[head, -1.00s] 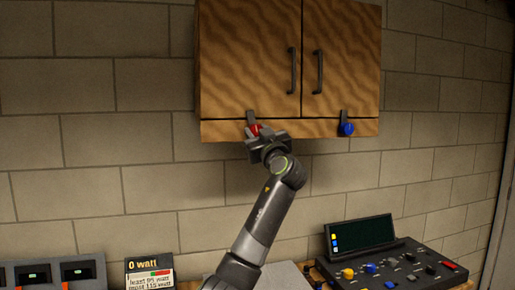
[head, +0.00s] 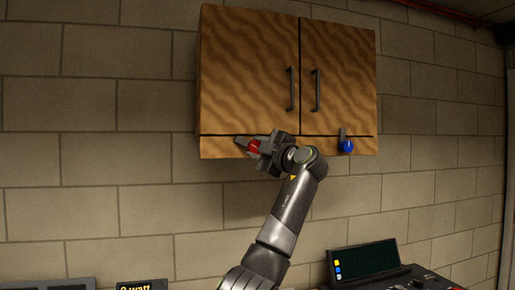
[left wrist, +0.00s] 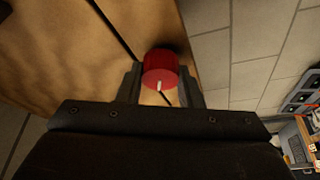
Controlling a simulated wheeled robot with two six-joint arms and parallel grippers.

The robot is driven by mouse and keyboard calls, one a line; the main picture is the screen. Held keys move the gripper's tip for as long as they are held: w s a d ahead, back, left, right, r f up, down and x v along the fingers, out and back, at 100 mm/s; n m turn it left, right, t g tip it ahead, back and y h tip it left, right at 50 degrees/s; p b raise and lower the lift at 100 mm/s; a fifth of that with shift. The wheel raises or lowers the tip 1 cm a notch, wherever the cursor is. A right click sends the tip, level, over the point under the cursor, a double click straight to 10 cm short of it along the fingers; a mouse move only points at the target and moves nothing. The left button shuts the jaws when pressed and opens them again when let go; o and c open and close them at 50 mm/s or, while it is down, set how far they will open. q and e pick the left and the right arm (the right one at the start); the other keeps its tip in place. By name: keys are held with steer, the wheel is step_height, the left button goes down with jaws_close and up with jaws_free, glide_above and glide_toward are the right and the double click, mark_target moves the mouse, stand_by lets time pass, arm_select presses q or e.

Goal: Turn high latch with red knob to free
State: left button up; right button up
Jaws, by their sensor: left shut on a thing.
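A wooden wall cabinet (head: 245,75) has two doors. A high latch with a red knob (head: 254,146) sits on its bottom rail under the left door. The latch's grey bar (head: 240,140) lies nearly level, pointing left. My left gripper (head: 262,148) is shut on the red knob from the right and partly hides it. In the left wrist view the red knob (left wrist: 160,66), with a white mark, sits between my two fingers. My right gripper is not in view.
A second latch with a blue knob (head: 346,147) stands upright under the right door. Two dark door handles (head: 291,90) hang above. A console with a screen (head: 363,260) is at the lower right. The wall left of the cabinet is clear.

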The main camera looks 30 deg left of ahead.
arm_select(q)
steer(key=n+g+h+p, duration=0.1)
steer(key=n, duration=0.2)
steer(key=shift+r+n, duration=0.1)
steer(key=shift+n, duration=0.3)
steer(key=shift+n+h+p, duration=0.3)
steer(key=shift+n+p, duration=0.2)
steer(key=shift+n, duration=0.1)
steer(key=o, duration=1)
steer(key=shift+d, duration=0.1)
steer(key=b+v, duration=0.6)
steer(key=v, duration=1.1)
steer(key=shift+d, duration=0.15)
